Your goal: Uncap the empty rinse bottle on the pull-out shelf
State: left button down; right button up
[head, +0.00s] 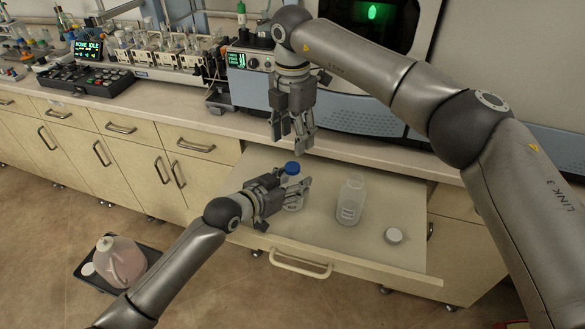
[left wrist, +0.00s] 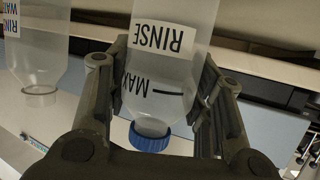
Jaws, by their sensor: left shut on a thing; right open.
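A translucent rinse bottle (head: 294,206) with a blue cap (head: 292,168) is upright at the pull-out shelf (head: 380,262). My left gripper (head: 290,190) is shut around its body below the cap. In the left wrist view the bottle (left wrist: 172,75) shows inverted between the fingers, with RINSE and MAX markings and its blue cap (left wrist: 149,138) on. I see no clear liquid level. My right gripper (head: 292,140) is open and empty, pointing down above the blue cap. Whether the bottle's base touches the shelf is hidden by the left gripper.
The spectrometer (head: 250,80) and bench edge (head: 200,118) lie behind. A pinkish jug (head: 118,262) sits on a floor tray.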

aim_at(292, 166)
jog(key=m, duration=0.8)
jog(key=shift+f, duration=4.05)
